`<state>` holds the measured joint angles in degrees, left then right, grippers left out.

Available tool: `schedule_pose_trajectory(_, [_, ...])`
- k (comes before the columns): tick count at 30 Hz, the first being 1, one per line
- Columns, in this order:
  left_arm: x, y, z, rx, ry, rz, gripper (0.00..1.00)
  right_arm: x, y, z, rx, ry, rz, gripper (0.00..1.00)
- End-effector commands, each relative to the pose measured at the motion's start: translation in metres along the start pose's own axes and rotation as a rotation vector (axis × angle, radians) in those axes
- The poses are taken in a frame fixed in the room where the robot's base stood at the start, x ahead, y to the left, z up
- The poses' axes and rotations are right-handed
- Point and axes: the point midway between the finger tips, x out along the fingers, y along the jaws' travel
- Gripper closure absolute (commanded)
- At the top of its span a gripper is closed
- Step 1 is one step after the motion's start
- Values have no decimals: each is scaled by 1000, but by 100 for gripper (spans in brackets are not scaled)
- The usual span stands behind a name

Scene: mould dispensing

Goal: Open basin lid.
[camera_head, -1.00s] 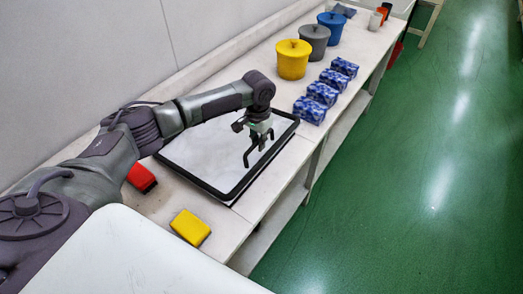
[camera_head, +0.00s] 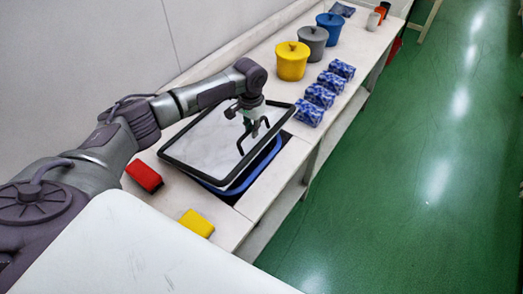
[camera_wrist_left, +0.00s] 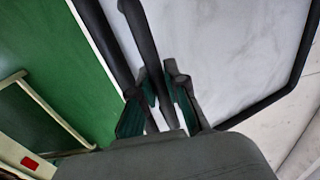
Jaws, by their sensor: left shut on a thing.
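The basin lid (camera_head: 205,137) is a pale, grey-white panel with a black frame. It is tilted, with its right edge raised off the basin. The basin's blue rim (camera_head: 246,180) shows beneath that edge; its inside is mostly hidden by the lid. My left gripper (camera_head: 255,129) is over the lid's right part, shut on the lid's black handle. In the left wrist view the handle (camera_wrist_left: 151,72) runs between the fingers (camera_wrist_left: 160,105), with the lid panel (camera_wrist_left: 215,50) behind. My right gripper is not in view.
A red block (camera_head: 144,175) and a yellow block (camera_head: 196,223) lie on the near counter. Beyond the basin stand yellow (camera_head: 292,64), grey (camera_head: 312,42) and blue (camera_head: 330,28) lidded pots and several blue patterned boxes (camera_head: 308,111). The wall is at left; green floor (camera_head: 410,180) lies open at right.

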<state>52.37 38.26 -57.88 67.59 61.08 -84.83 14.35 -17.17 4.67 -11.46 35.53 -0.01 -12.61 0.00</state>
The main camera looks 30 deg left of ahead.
Motion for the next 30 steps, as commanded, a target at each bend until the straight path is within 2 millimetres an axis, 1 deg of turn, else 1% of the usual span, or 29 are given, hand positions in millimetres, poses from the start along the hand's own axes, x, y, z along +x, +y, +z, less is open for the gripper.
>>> schedule_pose_trajectory(1, [-10,-4,0,-4,-1,-3,100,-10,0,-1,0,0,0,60])
schedule_pose_trajectory(2, [-11,-5,1,-4,-1,-3,100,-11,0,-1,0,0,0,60])
schedule_pose_trajectory(10, [-9,-7,1,-3,-2,-3,100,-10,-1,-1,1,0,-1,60])
schedule_pose_trajectory(14, [-12,-8,1,-4,-2,-3,100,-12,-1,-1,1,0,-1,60])
schedule_pose_trajectory(20, [-31,-18,1,-5,-1,-3,100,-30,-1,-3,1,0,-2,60])
schedule_pose_trajectory(25, [-42,-29,1,-5,-1,-4,100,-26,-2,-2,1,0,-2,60])
schedule_pose_trajectory(30, [-45,-31,1,-4,-2,-4,100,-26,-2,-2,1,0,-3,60])
